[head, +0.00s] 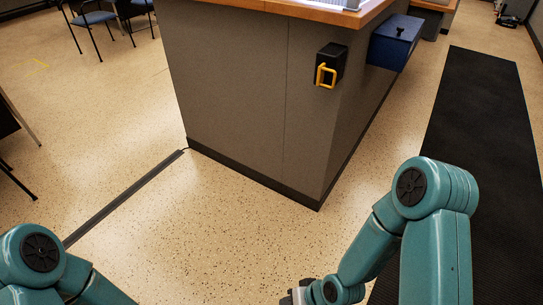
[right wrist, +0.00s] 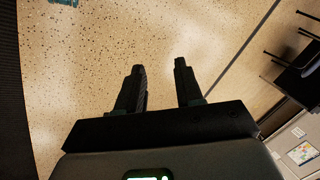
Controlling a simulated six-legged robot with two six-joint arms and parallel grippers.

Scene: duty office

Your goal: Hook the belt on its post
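A black box (head: 331,62) is mounted on the grey counter side near its corner, in the upper middle of the head view. A yellow loop handle (head: 325,76) sticks out from its front; it looks like the belt's pull end, with no belt drawn out. I cannot make out a post in either view. My right gripper shows in the right wrist view (right wrist: 160,68) with its two black fingers apart and only floor between them. In the head view it is mostly cut off at the bottom edge, well below the box. My left arm shows at lower left; its gripper is out of frame.
The grey counter (head: 235,90) has a wooden top and dark base strip. A blue box (head: 395,42) sticks out from its right side. A dark floor strip (head: 125,195) runs from the counter to the lower left. A black mat (head: 485,130) lies right. Chairs (head: 92,18) stand upper left.

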